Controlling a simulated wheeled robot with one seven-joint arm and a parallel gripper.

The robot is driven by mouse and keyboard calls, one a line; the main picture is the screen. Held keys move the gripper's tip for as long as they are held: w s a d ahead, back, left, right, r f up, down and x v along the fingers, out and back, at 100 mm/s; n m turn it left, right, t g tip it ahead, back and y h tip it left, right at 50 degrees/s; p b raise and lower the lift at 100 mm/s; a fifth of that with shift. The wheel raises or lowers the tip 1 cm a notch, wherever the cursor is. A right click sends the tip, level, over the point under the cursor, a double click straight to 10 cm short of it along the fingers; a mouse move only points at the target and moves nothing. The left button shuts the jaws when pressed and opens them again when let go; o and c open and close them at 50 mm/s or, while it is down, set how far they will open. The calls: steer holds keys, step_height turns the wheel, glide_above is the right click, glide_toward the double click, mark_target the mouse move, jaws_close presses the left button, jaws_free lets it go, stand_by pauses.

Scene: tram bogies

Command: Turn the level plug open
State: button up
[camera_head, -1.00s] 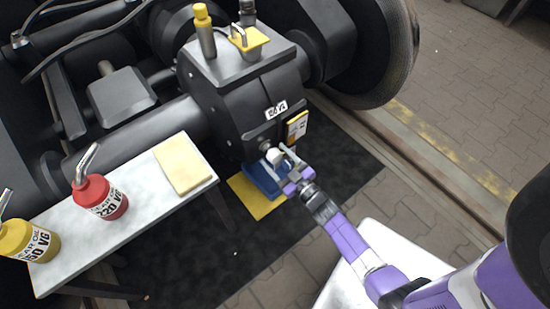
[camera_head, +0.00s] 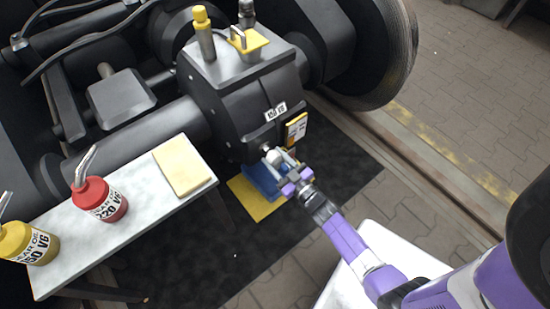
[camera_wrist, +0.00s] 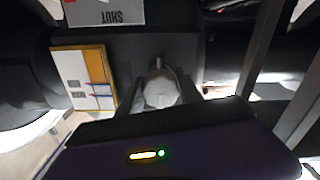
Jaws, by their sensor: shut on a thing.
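The level plug is a pale grey, rounded head low on the front of the dark gearbox (camera_head: 235,115). In the wrist view the plug (camera_wrist: 161,92) sits between the two dark fingers, with a small stub above it. My gripper (camera_head: 280,162) is shut on it, in line with the gearbox face. In the head view the plug is largely hidden by the fingers. A grey plate (camera_wrist: 103,12) reading "SHUT", upside down, shows at the top of the wrist view.
A yellow-edged card (camera_head: 296,130) is on the gearbox beside the plug. A blue tray (camera_head: 262,182) stands below, on a yellow mat (camera_head: 252,203). A bench (camera_head: 140,230) at left holds a red oil can (camera_head: 100,199), a yellow oil can (camera_head: 28,243) and a yellow cloth (camera_head: 184,166).

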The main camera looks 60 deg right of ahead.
steer(key=m+p, duration=0.1)
steer(key=m, duration=0.2)
steer(key=shift+a+m, duration=0.15)
steer(key=shift+m, duration=0.15)
steer(key=m, duration=0.3)
steer(key=shift+w+a+m, duration=0.1)
steer(key=shift+m, duration=0.2)
steer(key=m, duration=0.3)
steer(key=shift+m, duration=0.3)
steer(key=m+b, duration=0.1)
steer(key=m, duration=0.3)
steer(key=shift+a+m, duration=0.1)
steer(key=shift+m, duration=0.2)
steer(key=m+b, duration=0.1)
steer(key=m, duration=0.2)
steer(key=shift+r+m, duration=0.1)
steer(key=shift+m, duration=0.2)
steer(key=m+b, duration=0.1)
steer(key=m, duration=0.2)
steer(key=shift+m, duration=0.3)
steer(key=m+b, duration=0.2)
steer(key=m, duration=0.2)
steer(key=shift+r+b, duration=0.1)
steer(key=shift+b, duration=0.25)
steer(key=shift+r+m+b, duration=0.15)
steer(key=shift+m+b, duration=0.7)
steer(key=shift+m, duration=0.95)
